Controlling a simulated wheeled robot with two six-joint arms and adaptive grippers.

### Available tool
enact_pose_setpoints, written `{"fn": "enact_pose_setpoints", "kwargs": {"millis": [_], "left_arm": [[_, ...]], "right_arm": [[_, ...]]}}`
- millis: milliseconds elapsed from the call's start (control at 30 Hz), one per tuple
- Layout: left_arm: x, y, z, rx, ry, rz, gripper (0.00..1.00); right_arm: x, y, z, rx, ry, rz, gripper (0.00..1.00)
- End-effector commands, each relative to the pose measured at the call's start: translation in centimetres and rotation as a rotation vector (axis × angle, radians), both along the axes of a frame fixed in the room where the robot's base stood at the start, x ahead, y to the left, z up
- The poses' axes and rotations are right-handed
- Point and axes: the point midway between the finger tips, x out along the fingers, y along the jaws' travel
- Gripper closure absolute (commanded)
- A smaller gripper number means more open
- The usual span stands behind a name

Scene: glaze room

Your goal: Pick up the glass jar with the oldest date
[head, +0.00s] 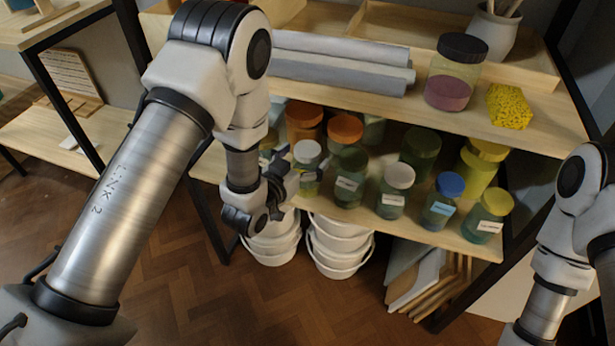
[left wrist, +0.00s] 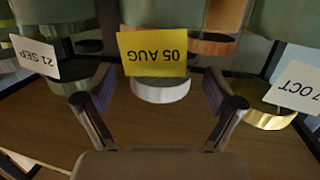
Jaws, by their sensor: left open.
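Several glass jars with coloured lids and date labels stand on the lower shelf (head: 470,243). A white-lidded jar (head: 307,153) with a yellow label is at the left of the front row. In the left wrist view its label (left wrist: 153,54) reads 05 AUG, upside down. My left gripper (head: 283,184) is open at this jar; in the left wrist view its fingers (left wrist: 160,98) flank the white lid, apart from it. A neighbouring label (left wrist: 36,58) reads 21 SEP; another (left wrist: 297,86) ends in 7 OCT, partly cut off. The other labels are too small to read. My right gripper is out of view.
An orange-lidded jar (head: 345,127) and others stand close behind the front row. The upper shelf (head: 480,125) overhangs them, with grey rolls (head: 340,72), a black-lidded jar (head: 454,72) and a yellow sponge (head: 509,106). White buckets (head: 338,248) stand below.

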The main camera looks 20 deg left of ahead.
Motion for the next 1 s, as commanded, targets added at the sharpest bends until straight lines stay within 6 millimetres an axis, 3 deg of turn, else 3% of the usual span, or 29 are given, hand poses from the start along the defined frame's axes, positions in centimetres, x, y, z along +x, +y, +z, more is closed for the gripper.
{"fn": "enact_pose_setpoints", "kwargs": {"millis": [100, 300, 333, 500, 600, 1000], "left_arm": [[1.5, -0.3, -0.3, 0.000, 0.000, 0.000, 0.07], [1.7, -0.4, -0.3, 0.000, 0.003, 0.001, 0.07], [1.7, -0.4, -0.3, 0.000, 0.003, 0.001, 0.11], [1.7, -0.3, -0.3, 0.000, 0.003, 0.001, 0.71], [1.7, -0.3, -0.4, 0.000, 0.004, 0.002, 1.00], [1.9, -0.3, 0.3, 0.000, 0.004, 0.002, 1.00]], "right_arm": [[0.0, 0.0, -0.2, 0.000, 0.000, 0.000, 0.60], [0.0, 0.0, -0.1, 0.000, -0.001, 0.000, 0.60], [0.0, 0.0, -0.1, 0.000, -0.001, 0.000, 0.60], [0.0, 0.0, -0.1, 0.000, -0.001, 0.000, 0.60], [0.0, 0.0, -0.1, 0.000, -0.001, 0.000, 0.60], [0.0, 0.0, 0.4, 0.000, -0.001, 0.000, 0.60]]}}
